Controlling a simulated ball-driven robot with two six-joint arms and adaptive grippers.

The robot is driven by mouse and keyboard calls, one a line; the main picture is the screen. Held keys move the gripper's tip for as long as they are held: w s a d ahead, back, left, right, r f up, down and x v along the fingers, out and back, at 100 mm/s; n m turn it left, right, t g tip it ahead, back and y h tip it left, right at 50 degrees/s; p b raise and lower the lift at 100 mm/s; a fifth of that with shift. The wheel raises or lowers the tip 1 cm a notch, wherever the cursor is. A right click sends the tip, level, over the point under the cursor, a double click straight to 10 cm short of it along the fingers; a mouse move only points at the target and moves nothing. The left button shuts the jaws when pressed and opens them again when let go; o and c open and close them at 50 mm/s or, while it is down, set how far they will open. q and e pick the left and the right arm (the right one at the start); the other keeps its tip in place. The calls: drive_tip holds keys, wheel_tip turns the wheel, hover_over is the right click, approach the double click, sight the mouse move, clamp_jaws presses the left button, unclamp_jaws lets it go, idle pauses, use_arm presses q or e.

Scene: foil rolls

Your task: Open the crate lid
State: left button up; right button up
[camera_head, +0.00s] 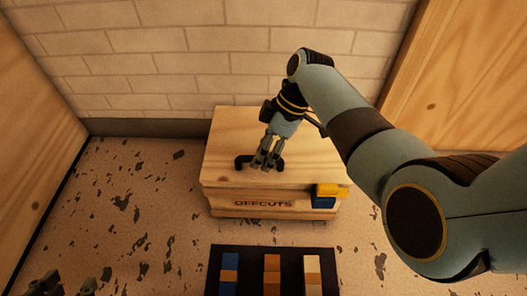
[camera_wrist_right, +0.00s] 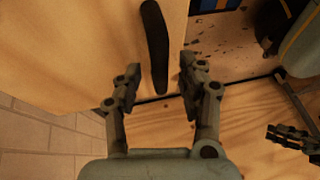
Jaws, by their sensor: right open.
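The wooden crate (camera_head: 222,196), labelled OFFCUTS, stands against the back wall with its lid (camera_head: 225,135) down flat. A black handle (camera_head: 243,162) sits on top of the lid near its front edge, partly hidden by my right gripper. My right gripper (camera_head: 265,164) points down over the handle. In the right wrist view its open fingers (camera_wrist_right: 160,88) are on either side of one end of the handle (camera_wrist_right: 155,45), with visible gaps; I cannot tell whether they are level with it. My left gripper (camera_head: 67,286) is at the bottom left, fingers apart, cut off by the frame edge.
A dark mat (camera_head: 250,262) in front holds blue, orange and pale pieces. Wooden panels (camera_head: 30,130) stand left and right, a brick wall (camera_head: 160,60) behind. The speckled floor left of the crate is clear.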

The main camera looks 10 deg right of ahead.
clamp_jaws()
idle(0.3)
